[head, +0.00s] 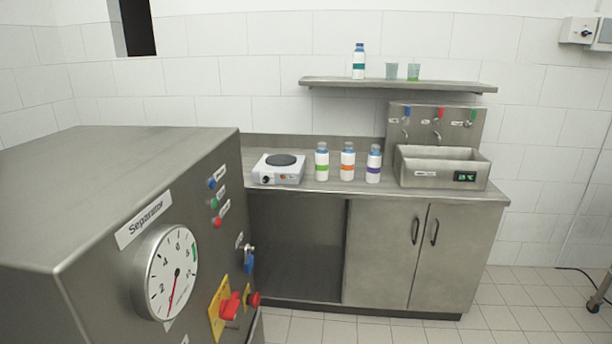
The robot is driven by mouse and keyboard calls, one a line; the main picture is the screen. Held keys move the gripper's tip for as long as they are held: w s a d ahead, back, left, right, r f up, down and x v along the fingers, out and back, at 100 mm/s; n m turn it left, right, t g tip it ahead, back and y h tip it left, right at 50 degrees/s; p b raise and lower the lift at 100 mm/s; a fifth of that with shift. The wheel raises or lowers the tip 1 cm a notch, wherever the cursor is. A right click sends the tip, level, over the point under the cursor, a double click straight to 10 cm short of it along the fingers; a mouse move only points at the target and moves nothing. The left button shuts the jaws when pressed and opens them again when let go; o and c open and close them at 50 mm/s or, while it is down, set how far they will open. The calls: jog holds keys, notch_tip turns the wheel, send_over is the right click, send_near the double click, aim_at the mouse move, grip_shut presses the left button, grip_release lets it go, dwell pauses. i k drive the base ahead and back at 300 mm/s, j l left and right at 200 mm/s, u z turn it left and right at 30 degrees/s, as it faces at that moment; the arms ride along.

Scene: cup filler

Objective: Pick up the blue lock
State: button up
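The blue lock (249,264) is a small blue padlock on the front face of the separator machine (90,175). It hangs just below a small metal knob or hasp (249,247), near the machine's right edge. Whether its shackle is open or closed is too small to tell. My gripper is not in view, and nothing is seen touching the lock.
A red switch on a yellow plate (213,325) and a red knob (254,299) sit below the lock. A gauge (165,273) is to the left. A counter (420,193) with bottles, a hot plate (279,169) and a sink (443,168) stands behind.

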aim_at(249, 264)
jog(key=i+j, duration=0.15)
jog(key=i, duration=0.3)
jog(key=i+j, duration=0.2)
jog(key=i, duration=0.25)
